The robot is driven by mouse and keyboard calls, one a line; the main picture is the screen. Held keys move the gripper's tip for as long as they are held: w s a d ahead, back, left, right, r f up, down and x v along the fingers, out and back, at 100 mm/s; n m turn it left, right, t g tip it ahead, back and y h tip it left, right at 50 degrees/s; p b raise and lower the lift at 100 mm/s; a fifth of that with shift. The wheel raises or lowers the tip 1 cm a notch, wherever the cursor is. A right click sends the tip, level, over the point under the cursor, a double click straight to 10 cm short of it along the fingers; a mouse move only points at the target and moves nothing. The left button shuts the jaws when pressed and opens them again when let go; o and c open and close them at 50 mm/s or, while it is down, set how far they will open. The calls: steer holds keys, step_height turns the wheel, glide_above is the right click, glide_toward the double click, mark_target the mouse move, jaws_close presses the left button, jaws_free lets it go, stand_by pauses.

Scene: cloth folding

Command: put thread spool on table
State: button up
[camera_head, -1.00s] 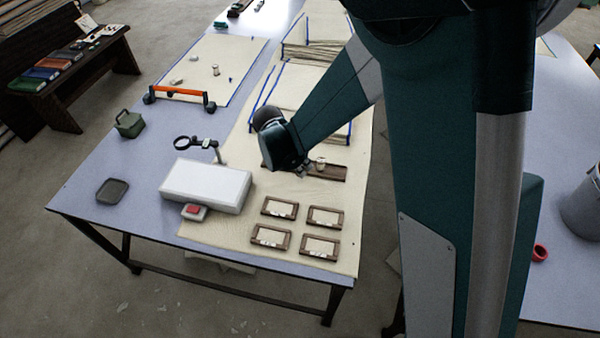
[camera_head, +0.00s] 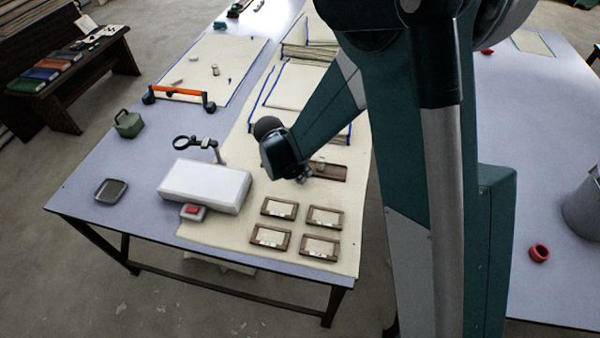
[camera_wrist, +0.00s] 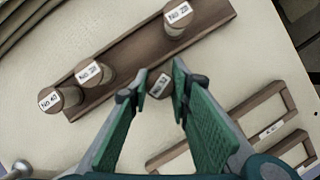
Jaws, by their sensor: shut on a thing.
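My gripper (camera_wrist: 154,84) is shut on a thread spool (camera_wrist: 160,86), which shows end-on between the green fingertips with a white label; its lettering is hard to read. Other labelled spools stand at a brown wooden rack (camera_wrist: 130,62) in the wrist view: one at the upper right (camera_wrist: 178,14), one at the left (camera_wrist: 90,72) and one at the far left end (camera_wrist: 52,98). In the head view my gripper (camera_head: 303,177) is low, beside the near-left side of the rack (camera_head: 331,172). The held spool is hidden there. The table (camera_head: 85,210) has a pale cloth on it.
Several small wooden frames (camera_head: 279,208) lie on the cloth nearer the front edge. A white box (camera_head: 205,184), a red-topped block (camera_head: 193,212) and a magnifier (camera_head: 183,142) are to the left. Folded cloth stacks (camera_head: 297,88) lie behind my arm. Cloth between rack and frames is clear.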

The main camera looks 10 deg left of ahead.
steer(key=shift+f, duration=0.15)
steer(key=o, duration=0.9)
steer(key=shift+c, duration=0.2)
steer(key=shift+r, duration=0.25)
steer(key=p+v, duration=0.2)
steer(key=v, duration=1)
steer(key=shift+d, duration=0.2)
